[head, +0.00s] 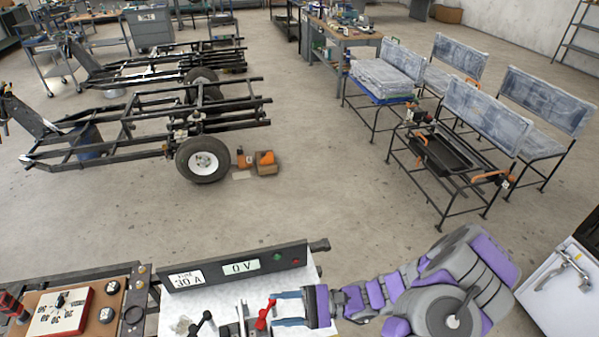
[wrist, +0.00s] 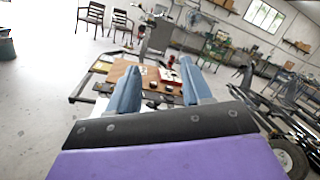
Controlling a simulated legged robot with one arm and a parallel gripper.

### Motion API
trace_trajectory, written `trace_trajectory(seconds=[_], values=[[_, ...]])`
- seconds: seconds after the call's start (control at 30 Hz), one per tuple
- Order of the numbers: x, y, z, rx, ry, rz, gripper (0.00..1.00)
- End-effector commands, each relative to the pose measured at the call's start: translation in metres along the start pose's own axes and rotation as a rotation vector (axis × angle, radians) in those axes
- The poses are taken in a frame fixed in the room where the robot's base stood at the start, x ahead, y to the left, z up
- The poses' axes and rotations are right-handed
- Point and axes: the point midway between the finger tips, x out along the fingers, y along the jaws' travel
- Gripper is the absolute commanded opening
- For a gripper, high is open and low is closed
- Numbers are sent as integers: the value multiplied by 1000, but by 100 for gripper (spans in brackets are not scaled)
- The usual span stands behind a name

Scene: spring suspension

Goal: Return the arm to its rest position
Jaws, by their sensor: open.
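My gripper (head: 288,308) is at the bottom of the head view, over a white bench top (head: 205,300), close to a red lever (head: 265,313). I cannot tell whether it touches the lever. In the wrist view, the two blue fingers of my gripper (wrist: 160,92) stand apart with nothing seen between them. My purple and grey arm (head: 380,292) stretches from the right, low over the bench. A black lever (head: 202,322) stands to the left of the red one.
A panel reading 30 A and 0 V (head: 238,267) stands behind the levers. A red-and-white dial box (head: 60,311) sits on a wooden board at left. A white cabinet with a handle (head: 562,290) is at right. Vehicle frames and seat racks stand beyond; the middle floor is clear.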

Motion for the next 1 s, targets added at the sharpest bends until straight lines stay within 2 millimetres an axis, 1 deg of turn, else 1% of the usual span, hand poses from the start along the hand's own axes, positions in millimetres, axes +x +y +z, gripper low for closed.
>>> trace_trajectory(seconds=[0.03,0.2,0.33,0.47,0.73,0.87,1.0], values=[[5,-2,13,-35,-6,53,49],[17,3,50,-119,-16,230,49],[22,11,76,-180,-6,366,49],[21,21,98,-237,18,502,49],[10,43,136,-345,112,775,49],[-1,54,152,-388,176,899,49],[-16,64,167,-429,262,1024,49]])
